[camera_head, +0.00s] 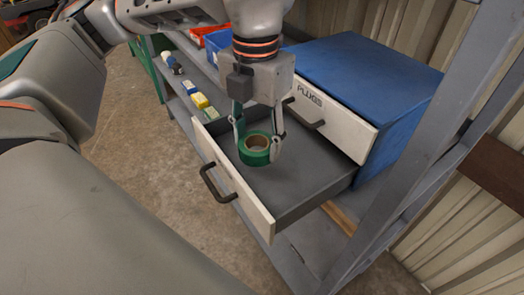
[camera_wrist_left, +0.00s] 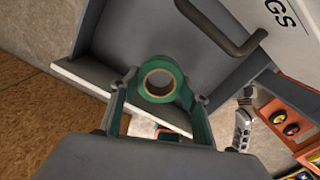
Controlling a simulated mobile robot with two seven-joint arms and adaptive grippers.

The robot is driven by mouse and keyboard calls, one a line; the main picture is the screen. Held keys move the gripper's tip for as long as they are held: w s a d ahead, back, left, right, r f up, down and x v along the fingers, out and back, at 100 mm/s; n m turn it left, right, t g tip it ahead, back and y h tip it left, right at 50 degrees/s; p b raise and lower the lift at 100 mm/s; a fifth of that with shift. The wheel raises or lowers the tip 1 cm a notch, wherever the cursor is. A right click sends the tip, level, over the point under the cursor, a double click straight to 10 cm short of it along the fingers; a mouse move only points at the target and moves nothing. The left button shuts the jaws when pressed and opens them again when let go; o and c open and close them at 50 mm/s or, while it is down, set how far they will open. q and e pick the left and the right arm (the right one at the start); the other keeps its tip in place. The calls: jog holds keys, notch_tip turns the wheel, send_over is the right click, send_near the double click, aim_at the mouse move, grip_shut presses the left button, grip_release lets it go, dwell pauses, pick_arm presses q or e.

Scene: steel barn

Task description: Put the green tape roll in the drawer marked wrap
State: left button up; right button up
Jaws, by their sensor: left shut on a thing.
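My left gripper (camera_head: 258,140) points down and is shut on the green tape roll (camera_head: 255,158), which has a tan core. The roll also shows between the fingers in the left wrist view (camera_wrist_left: 160,98). The roll is over the grey inside of the open lower drawer (camera_head: 310,173); I cannot tell whether it touches the floor of the drawer. This drawer has a pale front with a dark handle (camera_head: 217,184); no label on it is readable. A shut upper drawer (camera_head: 330,112) above it reads PLUGS. My right gripper is not in view.
The drawers belong to a blue cabinet (camera_head: 365,70) on a grey metal shelf rack. A rack post (camera_head: 425,150) stands at the right. Small yellow and white items (camera_head: 200,100) and a red bin (camera_head: 203,32) are on the shelves. Concrete floor (camera_head: 130,165) is clear at the left.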

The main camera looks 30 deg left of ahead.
aim_at(259, 168)
pick_arm(q)
jog(key=shift+w+f, duration=0.1)
jog(key=shift+f, duration=2.15)
jog(key=shift+f, duration=0.15)
jog(key=o, duration=1.1)
notch_tip(259, 168, up, 12)
jog(key=shift+r, duration=0.2)
jog(key=shift+d, duration=0.1)
